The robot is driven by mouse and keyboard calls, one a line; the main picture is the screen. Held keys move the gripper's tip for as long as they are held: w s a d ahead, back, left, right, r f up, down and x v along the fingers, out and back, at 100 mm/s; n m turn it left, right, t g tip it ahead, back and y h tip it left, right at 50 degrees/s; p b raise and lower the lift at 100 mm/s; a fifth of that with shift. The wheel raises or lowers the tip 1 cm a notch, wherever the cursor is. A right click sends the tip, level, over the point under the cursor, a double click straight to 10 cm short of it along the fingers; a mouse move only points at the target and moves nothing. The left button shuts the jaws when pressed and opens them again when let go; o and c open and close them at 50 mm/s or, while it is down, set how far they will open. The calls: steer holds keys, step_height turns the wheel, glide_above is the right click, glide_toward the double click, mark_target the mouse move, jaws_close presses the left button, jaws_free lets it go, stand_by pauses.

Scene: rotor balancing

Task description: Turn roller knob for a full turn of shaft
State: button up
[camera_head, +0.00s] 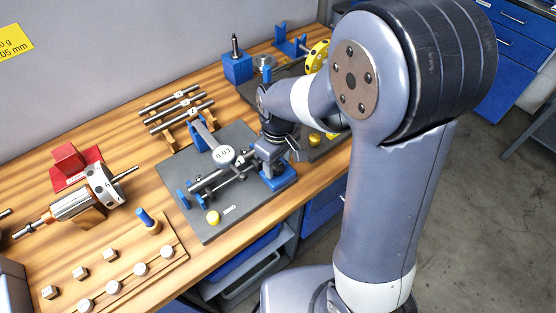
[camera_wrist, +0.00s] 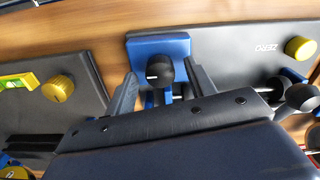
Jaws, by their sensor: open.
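The roller knob (camera_wrist: 160,70), black with a white index line, stands on a blue block (camera_wrist: 145,45) in the wrist view. My gripper (camera_wrist: 161,74) is open, one finger on each side of the knob, with visible gaps. In the head view my gripper (camera_head: 283,152) is over the right end of the grey runout plate (camera_head: 190,165), hiding the knob. A steel shaft (camera_head: 208,182) lies across blue supports on this plate. Above it a round dial (camera_head: 223,155) reads 0.03.
Left are a rotor (camera_head: 75,203), a red block (camera_head: 77,165) and a wooden weight board (camera_head: 120,262). Spare shafts (camera_head: 175,105) lie behind. A second dark plate with a yellow knob (camera_wrist: 58,88) is close by.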

steer(key=shift+f, duration=0.1)
steer(key=shift+c, duration=0.4)
steer(key=c, duration=0.9)
steer(key=shift+m, duration=0.3)
steer(key=shift+m+b, duration=0.35)
steer(key=shift+m, duration=2.15)
steer(key=o, duration=1)
